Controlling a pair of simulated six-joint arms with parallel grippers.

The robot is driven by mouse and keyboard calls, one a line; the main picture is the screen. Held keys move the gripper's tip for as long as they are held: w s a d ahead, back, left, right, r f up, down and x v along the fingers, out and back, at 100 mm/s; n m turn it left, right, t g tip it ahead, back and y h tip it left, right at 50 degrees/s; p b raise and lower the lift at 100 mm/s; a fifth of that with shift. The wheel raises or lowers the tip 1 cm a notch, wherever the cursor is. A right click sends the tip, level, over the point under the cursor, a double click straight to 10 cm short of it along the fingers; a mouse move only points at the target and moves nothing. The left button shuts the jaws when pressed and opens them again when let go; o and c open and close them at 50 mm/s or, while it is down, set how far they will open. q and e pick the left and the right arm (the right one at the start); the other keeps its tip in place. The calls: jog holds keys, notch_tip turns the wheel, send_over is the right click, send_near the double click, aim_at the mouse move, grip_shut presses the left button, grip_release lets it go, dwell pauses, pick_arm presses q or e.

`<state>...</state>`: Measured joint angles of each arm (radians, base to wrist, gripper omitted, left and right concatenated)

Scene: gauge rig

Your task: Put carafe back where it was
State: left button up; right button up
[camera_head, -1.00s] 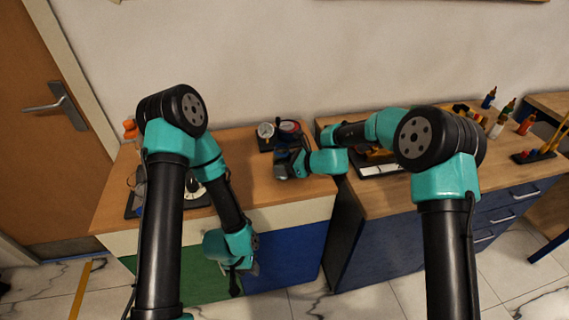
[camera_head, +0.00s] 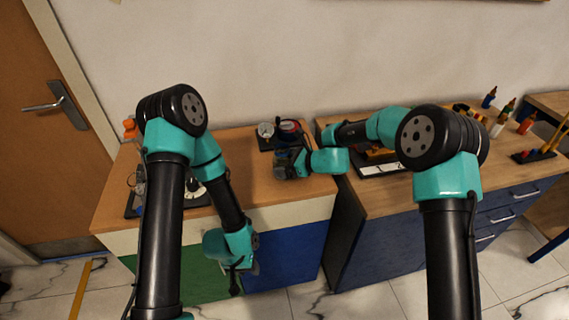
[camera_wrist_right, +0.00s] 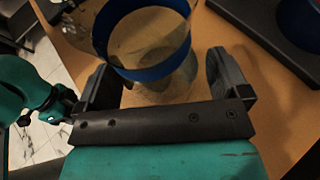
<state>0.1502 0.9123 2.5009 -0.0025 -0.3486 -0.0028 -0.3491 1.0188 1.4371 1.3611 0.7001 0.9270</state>
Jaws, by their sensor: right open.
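The carafe (camera_wrist_right: 155,73) is clear glass with a blue band around its rim. In the right wrist view it stands on the wooden top between the two fingers of my right gripper (camera_wrist_right: 165,85). The fingers are apart, one on each side of it, and the right one shows a gap. In the head view my right gripper (camera_head: 285,166) is low over the left bench, and it and the arm mostly hide the carafe. My left gripper (camera_head: 236,283) hangs in front of the bench's front panels, and its fingers are too small to read.
A door (camera_head: 45,140) is at the far left. The right bench (camera_head: 400,200) holds a tray and bottles. The left bench's middle is bare.

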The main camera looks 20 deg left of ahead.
jog(key=v, duration=1.1)
jog(key=shift+d, duration=0.35)
